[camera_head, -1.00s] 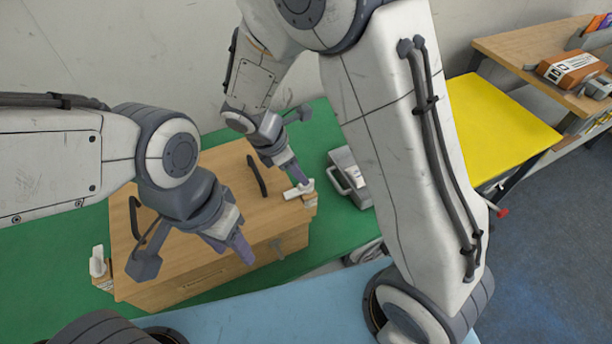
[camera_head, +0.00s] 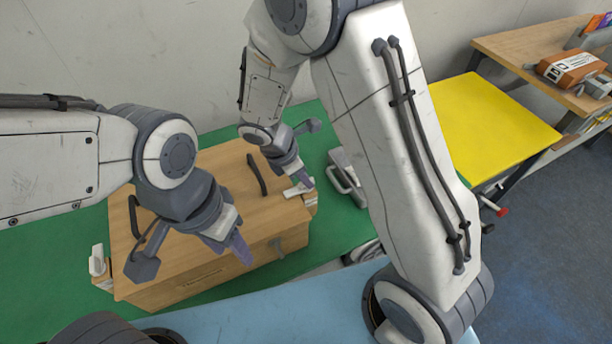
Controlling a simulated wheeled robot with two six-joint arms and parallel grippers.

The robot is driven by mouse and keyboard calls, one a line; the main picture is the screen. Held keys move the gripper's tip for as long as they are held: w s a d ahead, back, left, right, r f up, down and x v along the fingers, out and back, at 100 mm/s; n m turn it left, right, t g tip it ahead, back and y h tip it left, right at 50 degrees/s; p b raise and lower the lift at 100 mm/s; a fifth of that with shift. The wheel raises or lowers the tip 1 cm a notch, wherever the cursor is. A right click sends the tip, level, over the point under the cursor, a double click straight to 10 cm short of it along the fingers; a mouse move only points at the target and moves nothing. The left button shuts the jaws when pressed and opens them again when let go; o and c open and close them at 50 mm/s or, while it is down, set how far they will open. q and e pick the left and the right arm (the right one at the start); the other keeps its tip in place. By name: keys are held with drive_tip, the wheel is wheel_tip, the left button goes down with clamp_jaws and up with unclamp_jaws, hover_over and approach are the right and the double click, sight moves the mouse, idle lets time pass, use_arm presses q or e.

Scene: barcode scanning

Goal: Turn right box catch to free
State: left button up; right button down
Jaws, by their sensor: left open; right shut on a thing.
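The wooden box (camera_head: 200,265) stands on the green table surface, with dark handles on its lid. The right catch (camera_head: 297,190) is a white lever at the box's right end. My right gripper (camera_head: 306,181) is at this catch, its fingers shut on it. The fingers partly cover the catch. A second white catch (camera_head: 97,260) sits at the box's left end. My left gripper (camera_head: 243,252) is open and empty, over the front part of the box, apart from both catches.
A grey device with a handle (camera_head: 346,178) stands on the green surface right of the box. A yellow table (camera_head: 490,125) and a wooden shelf (camera_head: 520,50) with an orange box (camera_head: 570,68) are at the right. A blue surface (camera_head: 270,312) lies in front.

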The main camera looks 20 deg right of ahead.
drive_tip(key=shift+w+r+m+p, duration=0.15)
drive_tip(key=shift+m+p, duration=0.3)
drive_tip(key=shift+m, duration=0.15)
drive_tip(key=m+p, duration=0.1)
drive_tip(key=m+g+p, duration=0.1)
drive_tip(key=m, duration=0.1)
drive_tip(key=shift+w+a+g, duration=0.15)
drive_tip(key=shift+g, duration=0.15)
drive_tip(key=m+g+p, duration=0.1)
drive_tip(key=m, duration=0.1)
drive_tip(key=m+g+y+p, duration=0.1)
drive_tip(key=m, duration=0.2)
drive_tip(key=shift+w+m, duration=0.15)
drive_tip(key=shift+m, duration=0.15)
drive_tip(key=m+y+p, duration=0.1)
drive_tip(key=m, duration=0.2)
drive_tip(key=shift+w+m+g, duration=0.1)
drive_tip(key=shift+m+g, duration=0.3)
drive_tip(key=shift+w+d+m+g+y, duration=0.15)
drive_tip(key=shift+m+y, duration=0.1)
drive_tip(key=shift+m, duration=0.5)
drive_tip(key=shift+s+m+g+y, duration=0.1)
drive_tip(key=shift+m+y, duration=0.2)
drive_tip(key=shift+m, duration=0.4)
drive_tip(key=shift+w+d+m+g+y, duration=0.15)
drive_tip(key=shift+m+y, duration=0.1)
drive_tip(key=shift+m, duration=0.5)
drive_tip(key=shift+s+p, duration=0.1)
drive_tip(key=shift+p, duration=0.2)
